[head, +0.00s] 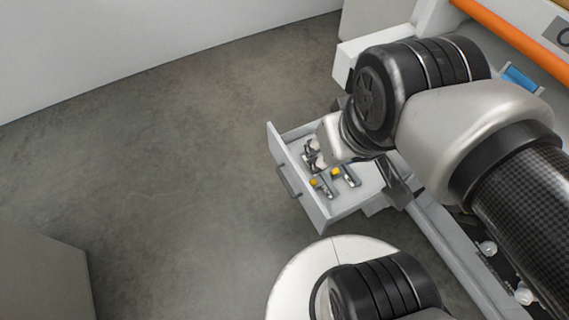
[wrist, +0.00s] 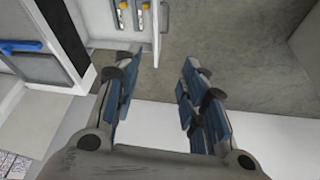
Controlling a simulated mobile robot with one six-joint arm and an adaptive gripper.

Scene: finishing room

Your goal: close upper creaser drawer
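A pale grey creaser drawer (head: 318,213) stands pulled out from the machine in the head view. Its front panel with a dark bar handle (head: 288,181) faces left. Tools with yellow ends (head: 325,185) lie inside. In the wrist view the drawer (wrist: 98,32) shows at the top, with its front edge and handle at its right side. My gripper (wrist: 160,68) is open, with nothing between its blue-padded fingers; the drawer's front lies beyond the fingertips. In the head view my arm hides most of the gripper and part of the drawer.
The white creaser body (head: 430,15) with an orange bar (head: 515,40) stands at the right. A blue item (head: 520,78) sits on it. Bare concrete floor (head: 170,150) is free left of the drawer. A grey block (head: 45,275) stands at lower left.

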